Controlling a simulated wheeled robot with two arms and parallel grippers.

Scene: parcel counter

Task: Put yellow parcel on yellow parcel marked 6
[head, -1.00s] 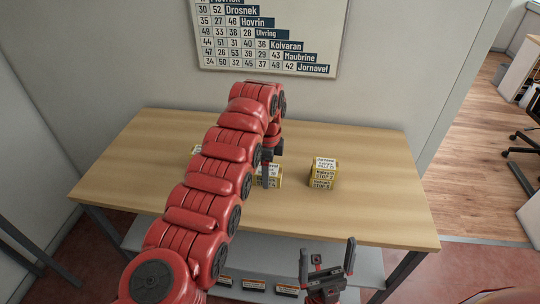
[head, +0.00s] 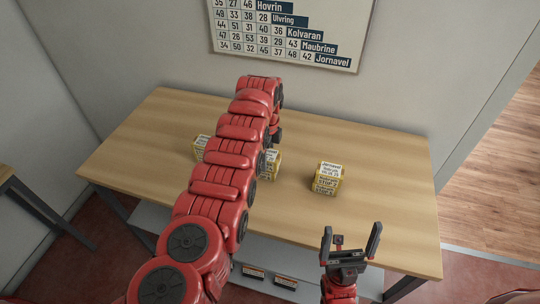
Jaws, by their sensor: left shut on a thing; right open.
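My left arm reaches over the table (head: 390,180). Its gripper (head: 276,138) shows only in part at the arm's far end, and its fingertips are hidden. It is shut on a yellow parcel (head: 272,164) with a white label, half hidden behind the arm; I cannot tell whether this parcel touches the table. Another yellow parcel (head: 327,178) stands to the right, apart from it, with labels on its top and front; the numbers are too small to read surely. A third yellow parcel (head: 199,149) shows partly left of the arm. My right gripper (head: 352,243) is open and empty at the table's front edge.
A chart with names and numbers (head: 290,38) hangs on the wall behind. Small dark and yellow boxes (head: 285,281) lie on the lower shelf (head: 310,262). The tabletop right of the right-hand parcel is clear.

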